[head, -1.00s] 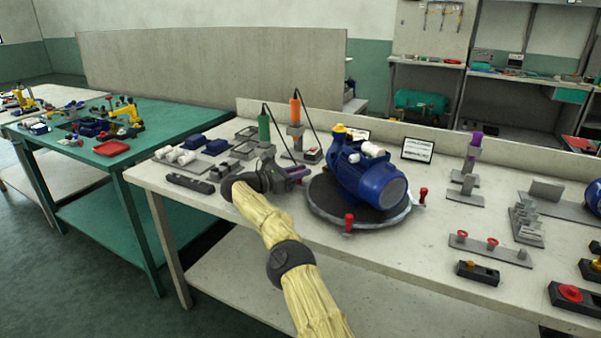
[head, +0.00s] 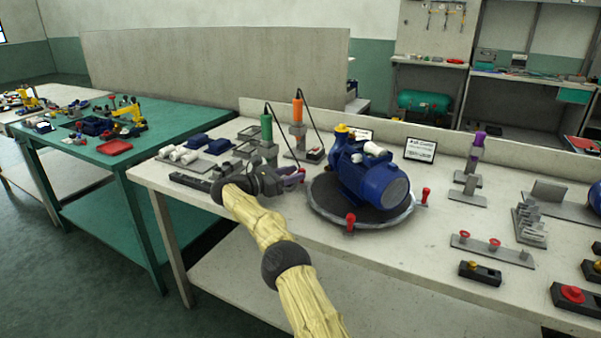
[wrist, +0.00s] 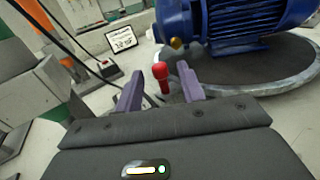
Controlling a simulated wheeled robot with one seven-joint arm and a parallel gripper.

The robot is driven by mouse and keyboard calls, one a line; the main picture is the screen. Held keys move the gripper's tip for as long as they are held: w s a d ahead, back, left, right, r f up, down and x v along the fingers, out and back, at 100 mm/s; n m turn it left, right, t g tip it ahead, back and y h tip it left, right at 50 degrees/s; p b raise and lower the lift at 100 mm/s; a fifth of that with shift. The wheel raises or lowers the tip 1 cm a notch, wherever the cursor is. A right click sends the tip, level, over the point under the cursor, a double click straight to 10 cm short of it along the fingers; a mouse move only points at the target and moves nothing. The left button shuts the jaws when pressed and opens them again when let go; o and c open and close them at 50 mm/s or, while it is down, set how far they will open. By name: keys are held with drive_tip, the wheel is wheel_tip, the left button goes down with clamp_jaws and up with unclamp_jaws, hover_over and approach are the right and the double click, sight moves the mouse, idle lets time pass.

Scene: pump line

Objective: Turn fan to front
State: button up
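The blue pump motor (head: 368,185) lies on a dark round turntable (head: 325,198) with a light rim. Its round grey fan end (head: 396,194) faces the front right. Red-topped handles stand at the rim, one at the front (head: 350,221) and one at the right (head: 424,194). My gripper (head: 297,177) is at the turntable's left side. In the wrist view its two purple fingers (wrist: 162,88) are apart, with a red handle (wrist: 161,73) showing between them, not clearly touched. The motor (wrist: 235,22) and turntable rim (wrist: 290,90) show beyond. In the head view my gripper hides that handle.
Green (head: 266,127) and orange (head: 298,110) corded tools stand in holders behind my gripper. A small sign (head: 420,149) stands behind the turntable. A plate with red knobs (head: 492,250) lies at the right. The bench front before the turntable is clear.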

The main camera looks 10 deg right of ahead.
drive_tip(key=p+v, duration=0.1)
drive_tip(key=v, duration=0.7)
drive_tip(key=shift+s+a, duration=0.1)
drive_tip(key=shift+a, duration=0.15)
